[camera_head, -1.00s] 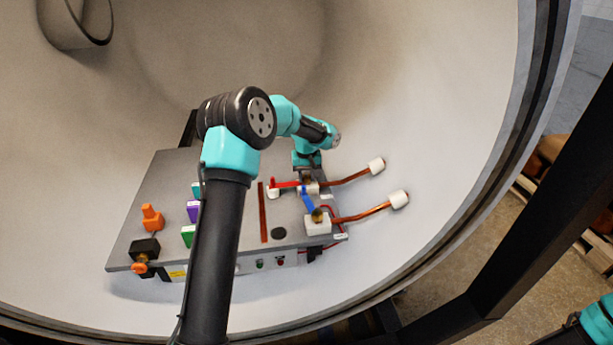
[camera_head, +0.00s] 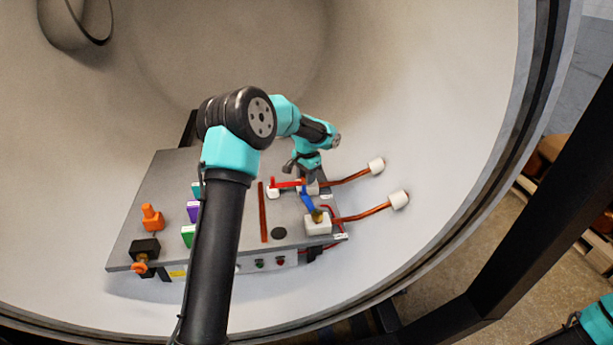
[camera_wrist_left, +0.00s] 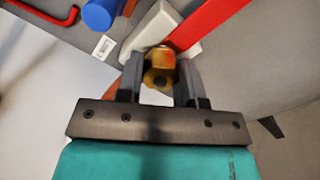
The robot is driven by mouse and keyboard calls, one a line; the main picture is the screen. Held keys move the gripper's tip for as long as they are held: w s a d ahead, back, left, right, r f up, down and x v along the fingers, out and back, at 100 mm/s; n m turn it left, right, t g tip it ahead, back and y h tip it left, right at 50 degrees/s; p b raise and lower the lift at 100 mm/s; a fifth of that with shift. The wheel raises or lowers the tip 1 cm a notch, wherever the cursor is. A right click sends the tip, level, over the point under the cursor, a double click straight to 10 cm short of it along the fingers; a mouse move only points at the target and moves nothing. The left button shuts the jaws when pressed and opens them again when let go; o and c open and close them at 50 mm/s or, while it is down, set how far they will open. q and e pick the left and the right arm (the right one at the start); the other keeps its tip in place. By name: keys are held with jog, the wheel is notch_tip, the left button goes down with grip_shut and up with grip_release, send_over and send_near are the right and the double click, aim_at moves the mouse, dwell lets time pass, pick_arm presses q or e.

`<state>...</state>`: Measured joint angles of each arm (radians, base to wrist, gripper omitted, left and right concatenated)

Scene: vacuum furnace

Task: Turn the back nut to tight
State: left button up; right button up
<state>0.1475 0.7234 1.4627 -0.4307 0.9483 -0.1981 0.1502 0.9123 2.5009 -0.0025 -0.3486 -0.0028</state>
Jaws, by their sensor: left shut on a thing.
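The back nut (camera_wrist_left: 159,75) is a brass hex fitting between the fingers of my left gripper (camera_wrist_left: 163,62) in the left wrist view. The fingers are shut on its sides. In the head view my left gripper (camera_head: 309,184) is at the back fitting and mostly hides the nut. The back white block (camera_wrist_left: 158,30) and a red handle (camera_wrist_left: 208,22) are just beyond the nut. The red handle also shows in the head view (camera_head: 286,183). The back copper pipe (camera_head: 345,179) runs right from the fitting. My right gripper is out of view.
A front white block (camera_head: 318,226) with a blue handle (camera_head: 308,202) and its own copper pipe (camera_head: 362,214) stands close in front. Coloured blocks and orange knobs are on the left of the grey panel (camera_head: 165,180). The curved chamber wall surrounds the panel.

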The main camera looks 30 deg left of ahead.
pick_arm(q)
jog(key=m, duration=0.6)
jog(key=shift+m, duration=0.3)
dwell(0.4)
jog(key=o, duration=0.9)
jog(key=shift+o, duration=0.2)
jog(key=shift+r, duration=0.1)
notch_tip(320, 180, up, 17)
jog(key=shift+r, duration=0.15)
